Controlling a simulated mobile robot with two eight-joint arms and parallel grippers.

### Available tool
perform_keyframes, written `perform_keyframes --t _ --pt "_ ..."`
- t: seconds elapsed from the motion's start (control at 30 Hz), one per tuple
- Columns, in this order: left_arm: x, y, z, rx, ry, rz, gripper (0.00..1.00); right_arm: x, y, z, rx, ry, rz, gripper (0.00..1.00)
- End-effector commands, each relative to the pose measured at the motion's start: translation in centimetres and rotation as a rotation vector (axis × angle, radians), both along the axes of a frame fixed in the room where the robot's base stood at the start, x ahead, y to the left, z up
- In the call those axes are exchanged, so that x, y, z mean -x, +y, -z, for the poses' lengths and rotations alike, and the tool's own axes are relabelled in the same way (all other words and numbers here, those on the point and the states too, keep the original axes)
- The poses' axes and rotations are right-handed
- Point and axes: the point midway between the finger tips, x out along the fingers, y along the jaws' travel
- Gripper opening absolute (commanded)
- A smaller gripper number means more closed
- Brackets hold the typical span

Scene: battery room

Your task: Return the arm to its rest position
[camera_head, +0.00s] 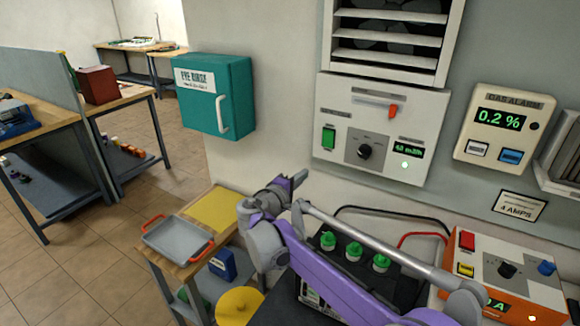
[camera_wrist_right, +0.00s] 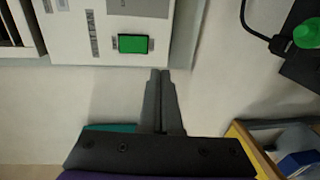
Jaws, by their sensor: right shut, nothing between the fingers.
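My right arm, purple and grey, comes in from the lower right in the head view. Its right gripper (camera_head: 293,181) is in front of the wall, below the fan panel. In the right wrist view the two dark fingers of the gripper (camera_wrist_right: 160,75) are together with nothing between them. The fingertips point toward the wall panel with the green switch (camera_wrist_right: 133,44); the gap to the wall is hard to judge. My left gripper is not in view.
Below the arm are a black battery with green caps (camera_head: 353,251) and an orange charger (camera_head: 520,286). A grey tray (camera_head: 178,240) with orange handles sits on a small wooden table. A teal eye-rinse box (camera_head: 215,97) and a gas alarm (camera_head: 503,125) hang on the wall.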

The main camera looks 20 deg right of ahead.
Motion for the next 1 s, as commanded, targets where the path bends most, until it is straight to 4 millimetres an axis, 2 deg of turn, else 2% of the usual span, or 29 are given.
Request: perform_keyframes --t 0.17,0.27,0.37,0.43,0.57,0.7,0.8,0.9,1.0 --pt "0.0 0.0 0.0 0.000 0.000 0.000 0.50 0.5 -0.2 0.2 -0.018 0.005 0.005 0.00" --pt "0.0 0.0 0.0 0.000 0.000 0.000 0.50 2.8 -1.1 1.0 -0.096 0.021 0.023 0.00" --pt "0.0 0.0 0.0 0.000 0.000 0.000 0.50 6.9 -2.0 2.8 -0.243 0.051 0.056 0.00" --pt "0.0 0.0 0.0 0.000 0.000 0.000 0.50 10.7 -2.3 4.7 -0.376 0.073 0.084 0.00" --pt "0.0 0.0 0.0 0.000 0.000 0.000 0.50 17.9 -1.7 8.5 -0.630 0.109 0.133 0.00" --pt "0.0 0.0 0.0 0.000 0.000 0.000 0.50 25.3 0.4 12.8 -0.907 0.133 0.178 0.00" --pt "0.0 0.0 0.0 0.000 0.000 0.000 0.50 30.0 2.6 15.7 -1.092 0.143 0.206 0.00" --pt "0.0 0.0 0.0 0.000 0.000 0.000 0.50 33.6 4.7 18.0 -1.251 0.146 0.227 0.00" --pt "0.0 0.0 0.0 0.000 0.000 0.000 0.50 35.9 6.5 19.6 -1.365 0.144 0.240 0.00"
